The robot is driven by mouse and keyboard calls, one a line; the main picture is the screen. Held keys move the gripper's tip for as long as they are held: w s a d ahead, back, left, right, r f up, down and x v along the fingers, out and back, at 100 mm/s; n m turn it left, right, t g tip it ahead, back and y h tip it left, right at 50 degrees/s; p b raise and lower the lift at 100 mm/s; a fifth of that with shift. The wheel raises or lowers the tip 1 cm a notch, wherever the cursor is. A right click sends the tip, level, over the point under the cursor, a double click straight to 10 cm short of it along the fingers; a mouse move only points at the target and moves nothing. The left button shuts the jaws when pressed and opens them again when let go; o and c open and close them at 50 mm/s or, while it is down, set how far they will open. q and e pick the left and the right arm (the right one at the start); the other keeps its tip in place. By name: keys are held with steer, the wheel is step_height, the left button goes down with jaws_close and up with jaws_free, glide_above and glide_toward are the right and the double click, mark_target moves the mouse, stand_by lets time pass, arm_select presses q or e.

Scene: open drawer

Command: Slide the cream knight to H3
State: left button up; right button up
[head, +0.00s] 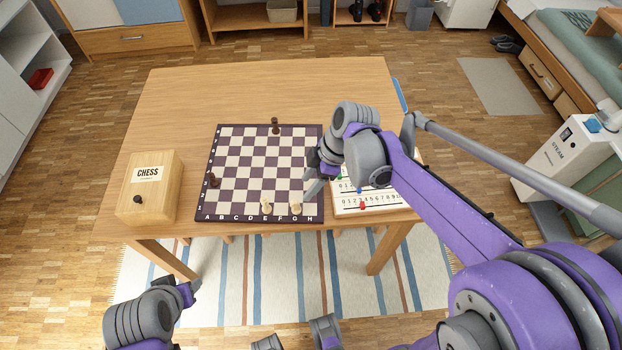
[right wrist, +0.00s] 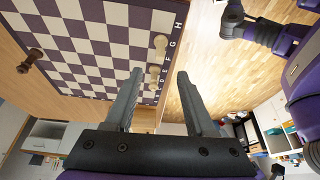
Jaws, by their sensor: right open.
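The chessboard (head: 221,160) lies on the table with file letters along its near edge. A cream piece (head: 296,208) stands on the near row at G; it also shows in the right wrist view (right wrist: 160,42). By its squat shape it looks like the knight. A second, slimmer cream piece (head: 265,205) stands at about E on the near row, also in the right wrist view (right wrist: 154,75). My right gripper (head: 312,187) is open and empty above the board's right edge, near the H file. My left gripper (head: 194,287) is low in front of the table, its jaws unclear.
Dark pieces stand at the board's far side (head: 275,126) and left side (head: 213,181). A wooden chess box (head: 150,185) sits left of the board. A white score board (head: 372,203) with coloured pegs lies to the right, partly behind my right arm. The table behind the board is clear.

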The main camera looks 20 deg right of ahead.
mark_target(296, 201)
steer(key=b+x, duration=0.1)
steer(key=x, duration=0.8)
steer(key=shift+a+f, duration=0.15)
steer(key=shift+f, duration=0.15)
steer(key=shift+c, duration=0.3)
jaws_close()
